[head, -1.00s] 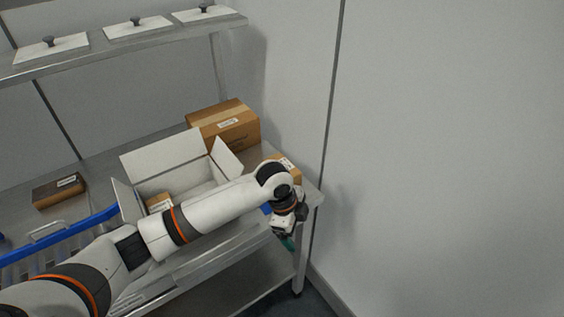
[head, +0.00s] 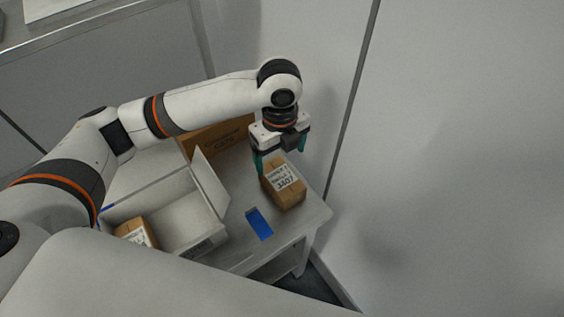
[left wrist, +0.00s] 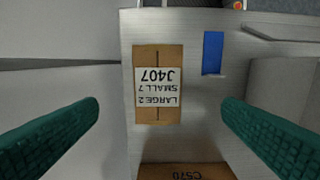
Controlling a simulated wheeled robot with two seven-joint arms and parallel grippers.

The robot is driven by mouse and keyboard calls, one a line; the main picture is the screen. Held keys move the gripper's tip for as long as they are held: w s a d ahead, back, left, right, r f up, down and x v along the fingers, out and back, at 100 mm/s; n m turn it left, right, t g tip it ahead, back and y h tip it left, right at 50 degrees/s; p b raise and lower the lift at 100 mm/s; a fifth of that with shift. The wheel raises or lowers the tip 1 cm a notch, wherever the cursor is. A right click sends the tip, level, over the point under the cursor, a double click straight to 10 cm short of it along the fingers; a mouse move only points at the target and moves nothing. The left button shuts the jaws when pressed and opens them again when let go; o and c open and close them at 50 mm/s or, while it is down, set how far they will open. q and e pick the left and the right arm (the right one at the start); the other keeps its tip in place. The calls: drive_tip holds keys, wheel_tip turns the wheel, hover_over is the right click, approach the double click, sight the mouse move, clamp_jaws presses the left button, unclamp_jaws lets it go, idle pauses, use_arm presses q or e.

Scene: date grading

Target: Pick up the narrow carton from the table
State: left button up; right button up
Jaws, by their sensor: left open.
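A small narrow brown carton (head: 283,184) with a white label reading J407 lies on the metal table (head: 300,221) near its right end. In the left wrist view the carton (left wrist: 158,112) is long and narrow, between the finger lines and beyond the tips. My left gripper (head: 281,160) is open with teal fingers and hangs over the carton, pointing down. The left wrist view shows its two fingers (left wrist: 160,106) wide apart with nothing between them. I cannot tell the exact height gap. My right gripper is not in view.
An open white box (head: 186,216) left of the carton holds another brown carton (head: 136,231). A larger brown carton (head: 215,138) stands behind. A flat blue piece (head: 259,224) lies in front of the carton. A grey wall rises close at the right.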

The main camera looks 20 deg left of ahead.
use_arm(q)
hover_over(281, 177)
drive_tip(key=s, duration=0.2)
drive_tip(key=f, duration=0.5)
drive_tip(key=shift+w+d, duration=0.15)
drive_tip(key=shift+w, duration=0.05)
drive_tip(key=shift+w+f, duration=0.15)
drive_tip(key=shift+f, duration=0.2)
drive_tip(key=shift+w+f+p, duration=0.2)
drive_tip(key=shift+f+p, duration=0.1)
drive_tip(key=f, duration=0.4)
drive_tip(key=shift+w+f+p, duration=0.15)
drive_tip(key=shift+w+p, duration=0.2)
drive_tip(key=shift+w, duration=0.05)
drive_tip(key=shift+f, duration=0.25)
drive_tip(key=shift+c, duration=0.6)
drive_tip(key=c, duration=0.9)
drive_tip(key=shift+c, duration=0.9)
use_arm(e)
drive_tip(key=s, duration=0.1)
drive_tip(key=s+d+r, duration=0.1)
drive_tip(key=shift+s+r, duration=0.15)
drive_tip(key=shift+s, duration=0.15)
